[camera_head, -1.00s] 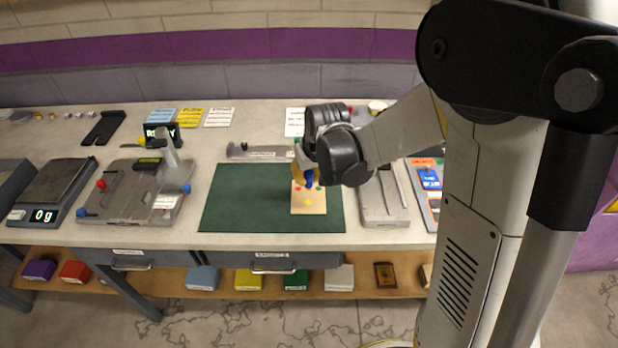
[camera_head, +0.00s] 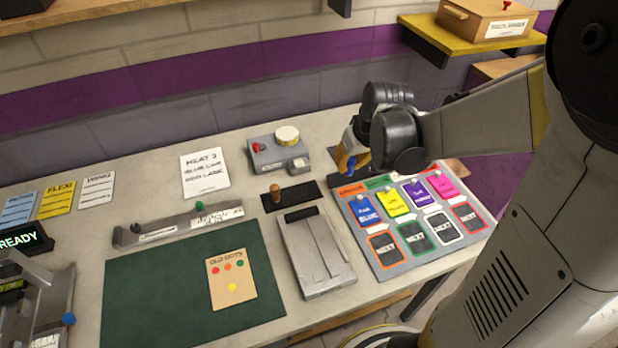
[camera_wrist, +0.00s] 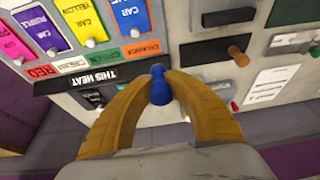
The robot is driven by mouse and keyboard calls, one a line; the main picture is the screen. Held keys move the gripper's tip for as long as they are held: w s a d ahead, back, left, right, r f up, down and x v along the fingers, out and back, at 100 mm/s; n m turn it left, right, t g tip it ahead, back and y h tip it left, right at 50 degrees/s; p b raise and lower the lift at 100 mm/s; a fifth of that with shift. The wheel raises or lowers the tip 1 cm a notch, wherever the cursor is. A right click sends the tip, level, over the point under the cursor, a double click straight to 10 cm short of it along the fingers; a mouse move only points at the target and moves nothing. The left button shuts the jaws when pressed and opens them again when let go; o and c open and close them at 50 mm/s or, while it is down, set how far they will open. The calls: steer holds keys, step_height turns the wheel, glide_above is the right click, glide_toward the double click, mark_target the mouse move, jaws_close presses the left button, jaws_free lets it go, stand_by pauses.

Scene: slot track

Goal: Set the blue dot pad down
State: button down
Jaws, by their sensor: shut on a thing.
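My gripper (camera_head: 351,160) is shut on the blue dot pad (camera_head: 350,168), a small blue piece with a rounded end. In the wrist view the two yellow fingers pinch the pad (camera_wrist: 160,86) between their tips. The gripper is raised near the far left corner of the grey car-card board (camera_head: 378,243). In the wrist view the pad shows in front of a black strip reading THIS HEAT (camera_wrist: 110,77). The height of the pad above the board or table is hard to tell. The tan dots card (camera_head: 232,282) lies on the green mat (camera_head: 150,300) with red, orange, green and yellow dots.
A grey sliding-top device (camera_head: 318,255) stands between mat and board. A dark tray with a wooden-knobbed stamp (camera_head: 276,194) and a grey box with a round cream top (camera_head: 288,136) are behind it. A white heat sheet (camera_head: 204,174) lies at the back.

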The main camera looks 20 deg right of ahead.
steer(key=b, duration=0.5)
glide_above(304, 187)
steer(key=s, duration=0.2)
steer(key=f, duration=0.7)
steer(key=shift+w, duration=0.25)
steer(key=shift+f+b, duration=0.75)
steer(key=shift+f, duration=1.15)
steer(key=shift+f, duration=0.15)
steer(key=c, duration=1.4)
jaws_free()
